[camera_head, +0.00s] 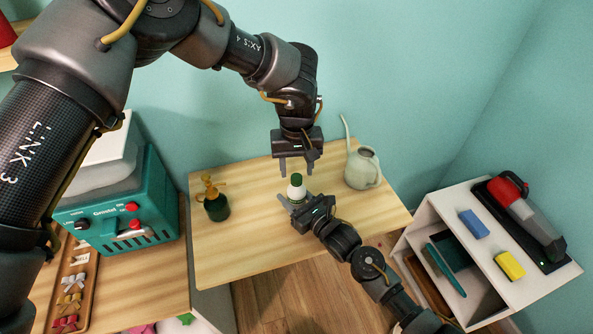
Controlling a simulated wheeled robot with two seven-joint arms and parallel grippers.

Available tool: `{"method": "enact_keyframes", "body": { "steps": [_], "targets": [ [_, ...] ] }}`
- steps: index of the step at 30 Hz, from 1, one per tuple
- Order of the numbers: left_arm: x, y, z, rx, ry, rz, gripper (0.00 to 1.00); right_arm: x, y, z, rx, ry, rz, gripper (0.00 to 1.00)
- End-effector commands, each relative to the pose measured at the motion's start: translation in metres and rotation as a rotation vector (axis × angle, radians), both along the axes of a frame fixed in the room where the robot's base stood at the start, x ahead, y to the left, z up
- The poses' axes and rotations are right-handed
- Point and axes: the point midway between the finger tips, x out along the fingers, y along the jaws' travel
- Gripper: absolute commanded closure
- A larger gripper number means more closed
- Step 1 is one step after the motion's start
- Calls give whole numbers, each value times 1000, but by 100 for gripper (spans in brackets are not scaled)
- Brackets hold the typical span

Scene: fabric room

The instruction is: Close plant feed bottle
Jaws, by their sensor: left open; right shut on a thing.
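The plant feed bottle (297,192) is white with a dark green cap (296,180) on top. It stands upright near the middle of the wooden table (245,245). My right gripper (292,204) reaches in from the lower right and is shut on the bottle's body. My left gripper (296,171) points down from above with its fingers apart. Its fingertips are just above or around the cap; I cannot tell if they touch it. The cap sits at the bottle's top, but how tightly it is seated cannot be seen.
A pale watering can (362,168) stands close to the right of my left gripper. A teal machine (120,215) is at far left. A white shelf (480,225) is at right.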

Motion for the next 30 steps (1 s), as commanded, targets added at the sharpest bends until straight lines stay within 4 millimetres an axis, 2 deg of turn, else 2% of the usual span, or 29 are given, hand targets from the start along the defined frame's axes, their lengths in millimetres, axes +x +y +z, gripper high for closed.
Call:
{"method": "enact_keyframes", "body": {
  "steps": [3, 6, 12, 14, 17, 19, 22, 30],
  "targets": [
    [1, 0, 17, 0, -2, 0, 53, 0, 0, 0, -1, 1, 0, 100],
    [0, 0, 24, 0, -2, 0, 53, 0, 0, 0, -1, 1, 0, 100],
    [0, 0, 24, 1, 0, 0, 53, 0, 0, 0, -1, 1, 0, 100],
    [0, 0, 24, 1, 0, 1, 57, 0, 0, 0, 0, 0, 0, 100],
    [-2, 1, 19, 0, 11, 2, 57, 0, 0, 0, 0, 0, 0, 100],
    [-9, -5, 12, -22, 38, 0, 57, 0, 0, 0, 0, 0, 0, 100],
    [-19, -28, 8, -90, 83, 26, 57, 0, 0, 0, 0, 0, 0, 100],
    [-21, -45, 16, -98, 134, 765, 57, 0, 0, 0, 0, 0, 0, 100]
  ]
}}
